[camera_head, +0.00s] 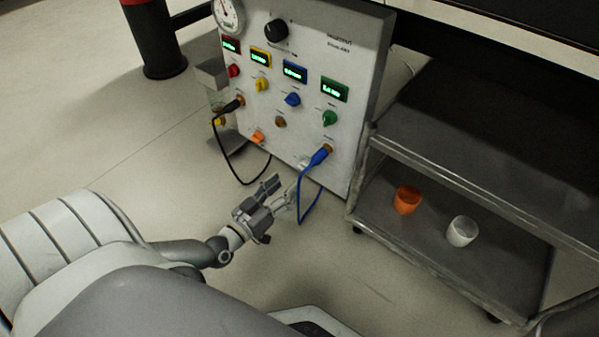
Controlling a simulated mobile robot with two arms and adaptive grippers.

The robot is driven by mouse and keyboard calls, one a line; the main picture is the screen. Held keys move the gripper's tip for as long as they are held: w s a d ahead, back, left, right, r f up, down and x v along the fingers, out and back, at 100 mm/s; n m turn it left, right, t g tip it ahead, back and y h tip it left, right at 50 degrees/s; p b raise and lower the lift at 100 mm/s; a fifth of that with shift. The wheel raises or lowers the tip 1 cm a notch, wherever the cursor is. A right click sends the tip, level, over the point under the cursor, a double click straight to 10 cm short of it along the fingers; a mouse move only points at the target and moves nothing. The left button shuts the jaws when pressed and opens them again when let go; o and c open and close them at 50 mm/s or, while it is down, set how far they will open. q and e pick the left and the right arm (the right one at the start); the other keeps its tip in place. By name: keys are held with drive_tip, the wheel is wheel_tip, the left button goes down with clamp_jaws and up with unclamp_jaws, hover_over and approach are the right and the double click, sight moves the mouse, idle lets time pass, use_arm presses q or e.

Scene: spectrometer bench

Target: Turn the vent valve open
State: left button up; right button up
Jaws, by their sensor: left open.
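The white instrument panel (345,65) stands upright and leans in the picture. It carries a black knob (276,29), and red (233,71), yellow (262,85), blue (293,99) and green (329,118) knobs under lit displays. Lower down are an orange handle (257,137) and a brown round fitting (280,122). The labels are too small to read, so I cannot tell which one is the vent valve. My left gripper (283,191) is open and empty, in front of the panel's lower edge, apart from the knobs. My right gripper is not in view.
A black cable (222,150) and a blue cable (301,200) hang from the panel; the blue one loops close beside my left gripper. A metal cart (440,235) at the right holds an orange cup (407,200) and a white cup (462,231). A gauge (229,14) tops the panel.

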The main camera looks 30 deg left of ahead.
sight(301, 170)
use_arm(q)
drive_tip(key=shift+w+d+b, duration=0.15)
drive_tip(key=shift+w+b, duration=0.65)
drive_tip(key=shift+w, duration=1)
drive_tip(key=shift+w+d+b, duration=0.1)
drive_tip(key=shift+w+b, duration=0.65)
drive_tip(key=shift+w, duration=1)
drive_tip(key=shift+c, duration=0.3)
drive_tip(key=c, duration=0.9)
drive_tip(key=shift+c, duration=0.3)
